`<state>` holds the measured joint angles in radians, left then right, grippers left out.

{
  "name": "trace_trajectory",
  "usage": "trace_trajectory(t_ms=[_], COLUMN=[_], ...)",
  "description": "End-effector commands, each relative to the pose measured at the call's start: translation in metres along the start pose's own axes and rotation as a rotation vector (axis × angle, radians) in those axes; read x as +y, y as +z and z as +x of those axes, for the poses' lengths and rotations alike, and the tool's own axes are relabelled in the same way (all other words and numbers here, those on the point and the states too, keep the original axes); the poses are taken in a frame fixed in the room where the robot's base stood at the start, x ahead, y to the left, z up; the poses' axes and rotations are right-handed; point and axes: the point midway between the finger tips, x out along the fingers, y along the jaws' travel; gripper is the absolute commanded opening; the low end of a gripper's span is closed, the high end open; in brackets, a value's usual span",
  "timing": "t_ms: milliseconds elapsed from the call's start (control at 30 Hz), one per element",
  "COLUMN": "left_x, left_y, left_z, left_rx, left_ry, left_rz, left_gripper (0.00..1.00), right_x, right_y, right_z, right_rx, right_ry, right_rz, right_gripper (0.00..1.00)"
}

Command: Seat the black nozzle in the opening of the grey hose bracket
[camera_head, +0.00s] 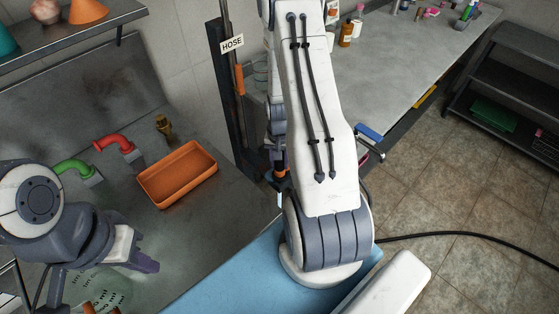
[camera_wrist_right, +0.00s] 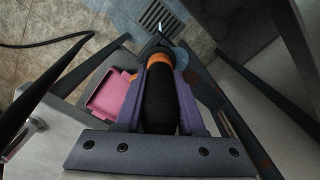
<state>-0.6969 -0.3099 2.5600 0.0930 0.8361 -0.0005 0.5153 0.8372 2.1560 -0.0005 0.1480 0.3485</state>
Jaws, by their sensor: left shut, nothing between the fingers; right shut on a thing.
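The black nozzle (camera_wrist_right: 160,100) with an orange ring is between the purple fingers of my right gripper (camera_wrist_right: 163,72), which is shut on it in the right wrist view. Its far end lies beyond the fingertips, near a grey-blue shape that I cannot clearly make out. In the head view my right arm hides most of this; a small dark and orange part of the nozzle (camera_head: 281,172) seems to show left of the arm. I cannot identify the grey hose bracket or its opening for certain. My left gripper (camera_head: 148,263) is shut and empty over the left counter.
A dark post with a HOSE sign (camera_head: 232,43) stands behind my right arm. An orange tray (camera_head: 178,174), red pipe (camera_head: 114,142) and green pipe (camera_head: 75,167) are on the left counter. A pink bin (camera_wrist_right: 108,97) and black hose (camera_wrist_right: 45,44) show in the wrist view.

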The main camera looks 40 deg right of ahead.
Motion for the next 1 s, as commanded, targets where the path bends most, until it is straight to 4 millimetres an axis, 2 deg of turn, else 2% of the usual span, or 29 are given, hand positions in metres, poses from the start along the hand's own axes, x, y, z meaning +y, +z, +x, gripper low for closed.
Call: trace_trajectory(t_ms=[833, 867, 900, 933, 1000], left_x=[-0.001, -0.001, -0.001, -0.001, -0.001], left_y=[0.001, 0.000, 0.000, 0.000, 0.000], left_z=[0.009, 0.008, 0.008, 0.008, 0.008], left_rx=[0.000, 0.000, 0.000, 0.000, 0.000], left_ry=[0.000, 0.000, 0.000, 0.000, 0.000], left_rz=[0.000, 0.000, 0.000, 0.000, 0.000], left_gripper=[0.00, 0.00, 0.00, 0.00, 0.00], right_x=[0.000, 0.000, 0.000, 0.000, 0.000], right_y=[0.000, 0.000, 0.000, 0.000, 0.000], right_z=[0.013, 0.011, 0.011, 0.011, 0.011], right_rx=[0.000, 0.000, 0.000, 0.000, 0.000], right_ry=[0.000, 0.000, 0.000, 0.000, 0.000], right_rz=[0.000, 0.000, 0.000, 0.000, 0.000], right_gripper=[0.00, 0.49, 0.65, 0.73, 0.73])
